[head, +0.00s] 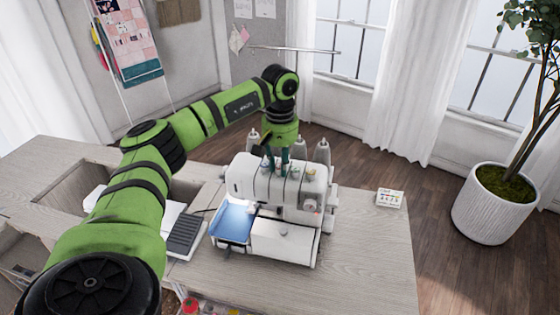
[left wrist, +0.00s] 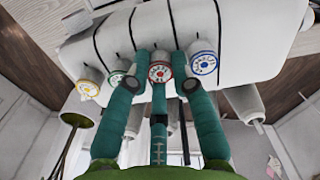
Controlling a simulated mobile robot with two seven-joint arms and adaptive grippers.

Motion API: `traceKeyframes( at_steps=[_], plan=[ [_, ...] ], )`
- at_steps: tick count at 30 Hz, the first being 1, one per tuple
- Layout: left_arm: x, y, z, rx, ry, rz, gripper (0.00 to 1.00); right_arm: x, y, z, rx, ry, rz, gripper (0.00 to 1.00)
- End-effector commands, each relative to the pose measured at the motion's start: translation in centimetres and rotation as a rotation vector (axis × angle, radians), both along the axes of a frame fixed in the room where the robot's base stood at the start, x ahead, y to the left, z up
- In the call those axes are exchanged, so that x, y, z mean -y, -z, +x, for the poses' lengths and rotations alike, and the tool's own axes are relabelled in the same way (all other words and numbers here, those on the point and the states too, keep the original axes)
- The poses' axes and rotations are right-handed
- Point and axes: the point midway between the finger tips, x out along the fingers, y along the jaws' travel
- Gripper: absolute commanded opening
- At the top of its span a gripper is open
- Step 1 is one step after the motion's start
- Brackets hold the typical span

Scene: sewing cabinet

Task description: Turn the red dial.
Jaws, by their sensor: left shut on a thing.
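The red dial (left wrist: 160,72) is a small white knob with a red ring on the white sewing machine (head: 245,183). In the left wrist view it sits between the teal fingers of my left gripper (left wrist: 160,68), with the two outer fingers at its sides and the middle finger below it. My left gripper also shows in the head view (head: 276,160), pointing down at the top of the machine. It is shut on the red dial, which it mostly hides in the head view. My right gripper is out of view.
A blue-ringed dial (left wrist: 203,64) stands close beside the fingers, with green (left wrist: 115,78) and yellow (left wrist: 88,89) dials on the other side. White thread cones (head: 322,151) rise behind the machine. The wooden table (head: 370,260) is clear at the right front.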

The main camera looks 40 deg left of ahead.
Motion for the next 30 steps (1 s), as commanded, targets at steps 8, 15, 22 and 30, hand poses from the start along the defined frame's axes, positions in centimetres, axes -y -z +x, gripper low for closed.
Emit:
traceKeyframes(
  at_steps=[8,15,22,30],
  plan=[
    [0.09,0.16,-0.15,-0.006,0.033,-0.002,0.0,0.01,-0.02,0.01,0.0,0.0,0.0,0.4],
    [0.06,0.14,-0.12,-0.006,0.03,-0.001,0.34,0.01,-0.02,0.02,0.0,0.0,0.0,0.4],
    [-0.01,0.07,-0.09,-0.004,0.028,0.0,0.34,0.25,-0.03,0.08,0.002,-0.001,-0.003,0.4],
    [-0.08,0.06,-0.07,-0.002,-0.008,0.001,0.34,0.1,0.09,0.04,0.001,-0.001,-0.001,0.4]
  ],
)
